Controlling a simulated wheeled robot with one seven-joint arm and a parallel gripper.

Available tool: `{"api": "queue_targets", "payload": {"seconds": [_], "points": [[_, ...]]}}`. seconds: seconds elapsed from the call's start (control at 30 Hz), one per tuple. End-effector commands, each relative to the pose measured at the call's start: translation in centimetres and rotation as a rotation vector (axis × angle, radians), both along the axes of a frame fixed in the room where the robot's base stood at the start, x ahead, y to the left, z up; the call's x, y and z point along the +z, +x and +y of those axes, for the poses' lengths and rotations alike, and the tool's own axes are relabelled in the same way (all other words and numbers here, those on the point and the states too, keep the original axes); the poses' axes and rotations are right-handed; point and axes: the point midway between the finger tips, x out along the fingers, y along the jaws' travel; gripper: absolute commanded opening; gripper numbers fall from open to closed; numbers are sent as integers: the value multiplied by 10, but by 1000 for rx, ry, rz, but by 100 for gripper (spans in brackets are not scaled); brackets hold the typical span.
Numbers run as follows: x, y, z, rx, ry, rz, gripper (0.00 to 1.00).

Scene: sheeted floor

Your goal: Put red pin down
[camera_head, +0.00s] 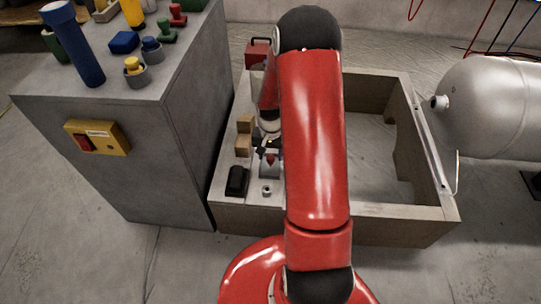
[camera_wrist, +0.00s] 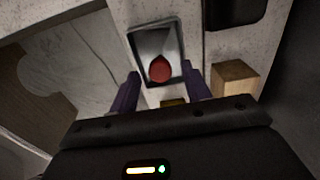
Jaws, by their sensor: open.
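The red pin (camera_wrist: 160,69) shows in the wrist view as a rounded red top inside a small, dark-rimmed, grey square tray (camera_wrist: 148,36). In the head view the red pin (camera_head: 271,160) is a small red spot just below my gripper (camera_head: 268,147), partly hidden by it. In the wrist view my gripper (camera_wrist: 160,82) is open. Its two dark fingers stand apart on either side of the pin, with gaps to it. I cannot tell how far the fingertips are above the tray.
Wooden blocks (camera_head: 243,145) and a black box (camera_head: 237,181) stand left of the gripper. A small metal part (camera_head: 267,190) is in front. A grey cabinet (camera_head: 170,120) rises close on the left. The wooden frame (camera_head: 410,225) has an open middle. A tank (camera_head: 495,105) is at right.

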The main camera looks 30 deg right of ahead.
Motion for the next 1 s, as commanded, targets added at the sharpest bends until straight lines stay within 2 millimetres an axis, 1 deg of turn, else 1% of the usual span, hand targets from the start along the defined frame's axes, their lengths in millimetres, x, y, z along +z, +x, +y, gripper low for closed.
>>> {"api": "queue_targets", "payload": {"seconds": [0.03,0.3,0.4,0.57,0.67,0.77,0.87,0.9,0.97,1.0], "points": [[11,1,0,0,-2,-5,48],[70,1,0,1,-2,-5,48],[87,0,0,1,-1,-4,48],[103,0,0,1,-1,-3,48],[116,-1,4,14,-6,-11,48],[145,-7,16,55,-26,-44,48],[187,-22,35,123,-56,-95,48],[205,-31,45,155,-68,-119,48],[229,-46,59,203,-84,-155,48],[244,-57,68,233,-93,-180,48]]}}
